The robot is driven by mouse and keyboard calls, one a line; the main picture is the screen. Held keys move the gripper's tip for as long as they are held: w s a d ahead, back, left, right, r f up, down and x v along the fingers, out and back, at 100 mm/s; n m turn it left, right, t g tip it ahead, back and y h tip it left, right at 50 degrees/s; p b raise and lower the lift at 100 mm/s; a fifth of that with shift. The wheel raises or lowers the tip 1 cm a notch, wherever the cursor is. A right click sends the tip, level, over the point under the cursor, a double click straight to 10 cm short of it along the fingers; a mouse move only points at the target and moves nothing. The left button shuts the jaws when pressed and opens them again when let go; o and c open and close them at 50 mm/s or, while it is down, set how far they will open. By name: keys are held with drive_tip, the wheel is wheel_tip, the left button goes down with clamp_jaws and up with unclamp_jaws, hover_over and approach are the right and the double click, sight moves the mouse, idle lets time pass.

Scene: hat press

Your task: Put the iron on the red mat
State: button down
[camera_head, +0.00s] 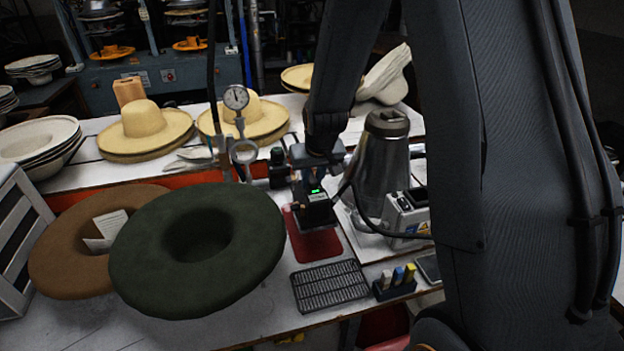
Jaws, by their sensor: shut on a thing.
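The red mat (314,248) lies flat on the white work table, right of the dark green hat. My gripper (313,170) is above the mat at the end of my dark arm, shut on the iron (318,212). The iron is dark, with a small green light on top, and it covers the back part of the mat in this view. I cannot tell whether its base touches the mat. My arm hides part of the table on the right.
A black wire rack (330,286) lies just in front of the mat. A dark green hat (200,290) and a brown hat (62,255) are on the left. A metal pot (383,165) and a grey box (408,215) stand on the right. A pressure gauge (236,97) rises behind.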

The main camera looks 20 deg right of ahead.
sight(314, 191)
drive_tip(key=shift+w+f+b, duration=0.1)
drive_tip(key=shift+f+b, duration=3.35)
drive_tip(key=shift+f, duration=0.95)
drive_tip(key=c, duration=1.5)
unclamp_jaws()
drive_tip(key=shift+o, duration=0.2)
drive_tip(key=shift+s+f, duration=0.15)
drive_tip(key=shift+s, duration=0.05)
drive_tip(key=b+v, duration=0.1)
drive_tip(key=v, duration=0.6)
drive_tip(key=shift+w+b, duration=0.15)
drive_tip(key=shift+b, duration=0.15)
drive_tip(key=shift+s+r, duration=0.25)
drive_tip(key=shift+r, duration=0.2)
drive_tip(key=s+g, duration=0.3)
drive_tip(key=s, duration=1.5)
drive_tip(key=shift+f, duration=0.2)
